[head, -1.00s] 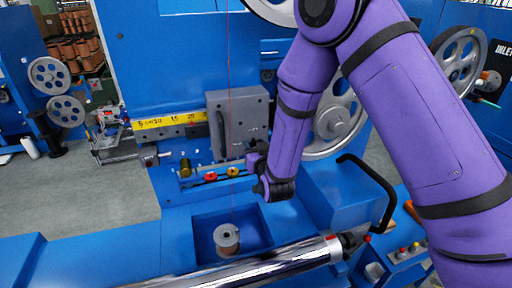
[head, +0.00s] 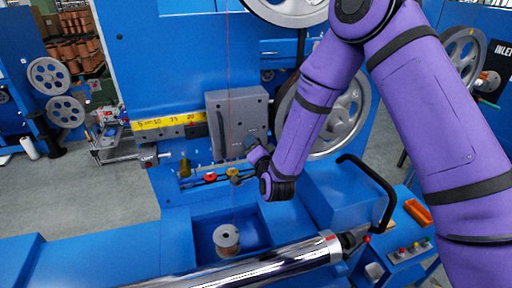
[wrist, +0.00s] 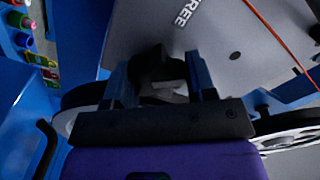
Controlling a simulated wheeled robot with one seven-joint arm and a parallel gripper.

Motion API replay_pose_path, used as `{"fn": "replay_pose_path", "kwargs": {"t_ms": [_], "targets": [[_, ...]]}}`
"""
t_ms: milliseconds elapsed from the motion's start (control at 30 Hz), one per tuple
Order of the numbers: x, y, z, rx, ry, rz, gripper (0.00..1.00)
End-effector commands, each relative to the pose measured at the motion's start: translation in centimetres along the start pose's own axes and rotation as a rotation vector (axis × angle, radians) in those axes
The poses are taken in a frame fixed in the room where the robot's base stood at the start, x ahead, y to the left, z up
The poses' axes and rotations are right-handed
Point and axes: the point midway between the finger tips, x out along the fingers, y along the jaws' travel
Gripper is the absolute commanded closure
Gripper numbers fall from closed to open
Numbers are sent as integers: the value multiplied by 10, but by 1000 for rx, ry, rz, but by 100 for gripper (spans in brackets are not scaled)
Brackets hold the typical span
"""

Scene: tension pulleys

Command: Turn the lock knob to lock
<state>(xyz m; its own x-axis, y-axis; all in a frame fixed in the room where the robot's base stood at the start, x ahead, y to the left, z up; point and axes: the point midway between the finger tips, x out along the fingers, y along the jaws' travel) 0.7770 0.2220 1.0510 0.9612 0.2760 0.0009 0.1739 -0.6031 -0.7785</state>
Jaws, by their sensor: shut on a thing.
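The lock knob (wrist: 158,66) is a dark knob on the grey plate (wrist: 205,42), which bears the word "FREE". In the wrist view the two fingers of my gripper (wrist: 160,80) stand on either side of it and are shut on it. The knob's exact turn angle is hard to read in the shadow. In the head view the grey box (head: 226,112) is on the blue machine, and my gripper (head: 256,153) is at its lower right side. My wrist and fingers mostly hide the knob there.
A yellow scale (head: 168,121) is left of the grey box. Red and yellow knobs (head: 211,177) sit below it. A metal spool (head: 227,238) stands in a blue recess, with a shiny roller (head: 250,268) in front. A black handle (head: 372,180) and large pulley (head: 335,120) are at right.

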Motion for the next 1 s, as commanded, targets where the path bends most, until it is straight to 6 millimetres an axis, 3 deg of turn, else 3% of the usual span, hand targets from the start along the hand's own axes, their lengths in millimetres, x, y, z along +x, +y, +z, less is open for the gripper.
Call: {"fn": "replay_pose_path", "kwargs": {"t_ms": [600, 1000], "targets": [[-1, 4, 0, 529, -2, 6, 73], [-1, 3, 1, 679, -3, 5, 73]]}}
